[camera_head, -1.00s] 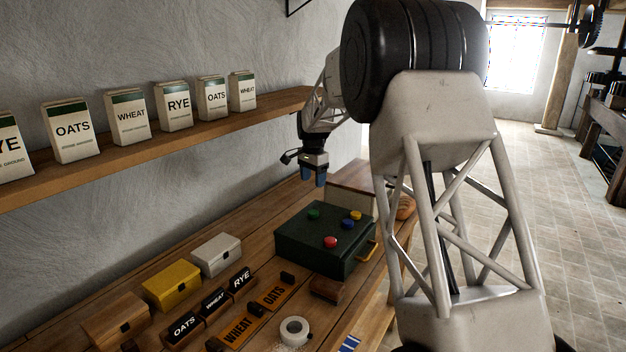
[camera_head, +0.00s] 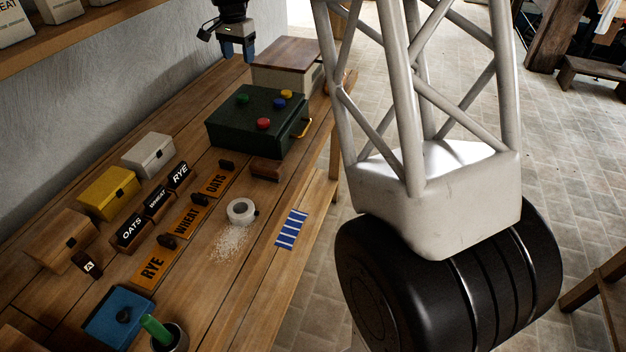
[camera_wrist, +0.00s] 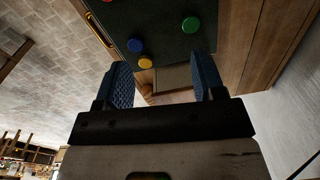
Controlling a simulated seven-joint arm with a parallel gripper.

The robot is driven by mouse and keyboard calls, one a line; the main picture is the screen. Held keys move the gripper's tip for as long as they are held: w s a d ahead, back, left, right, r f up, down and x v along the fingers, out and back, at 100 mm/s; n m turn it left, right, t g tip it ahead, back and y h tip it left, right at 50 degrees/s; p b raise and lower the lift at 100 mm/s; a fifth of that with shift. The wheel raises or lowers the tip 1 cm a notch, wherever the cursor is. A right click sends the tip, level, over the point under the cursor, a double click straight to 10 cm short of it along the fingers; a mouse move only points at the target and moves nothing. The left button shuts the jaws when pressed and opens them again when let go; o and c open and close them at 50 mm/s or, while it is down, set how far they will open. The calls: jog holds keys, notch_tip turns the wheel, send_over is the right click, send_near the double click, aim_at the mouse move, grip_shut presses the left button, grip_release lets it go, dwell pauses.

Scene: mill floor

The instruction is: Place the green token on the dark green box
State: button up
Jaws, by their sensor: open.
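The green token (camera_head: 243,99) is a small round disc lying on top of the dark green box (camera_head: 230,134), near its back left part. Red (camera_head: 263,124), blue (camera_head: 280,103) and yellow (camera_head: 286,94) tokens lie on the same lid. In the wrist view the green token (camera_wrist: 190,25) lies on the dark lid (camera_wrist: 160,15), beyond my right-hand finger. My gripper (camera_head: 238,50) hangs above and behind the box, apart from it. In the wrist view its blue fingers (camera_wrist: 163,82) are spread with nothing between them.
A wooden-lidded box (camera_head: 287,53) stands behind the green box. White (camera_head: 150,156), yellow (camera_head: 108,193) and wooden (camera_head: 65,240) boxes line the wall side.

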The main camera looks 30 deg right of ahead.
jog(key=s+a+r+n+t, duration=0.1)
jog(key=s+r+n, duration=0.15)
jog(key=s, duration=1.05)
jog(key=s+a+r+n, duration=0.15)
jog(key=s+r, duration=0.25)
jog(key=s, duration=0.9)
jog(key=s+f+n, duration=0.3)
jog(key=s, duration=1)
jog(key=s+f+n+t, duration=0.1)
jog(key=s+f+n, duration=0.2)
jog(key=s, duration=1.1)
jog(key=shift+s+a+f, duration=0.25)
jog(key=shift+f, duration=0.55)
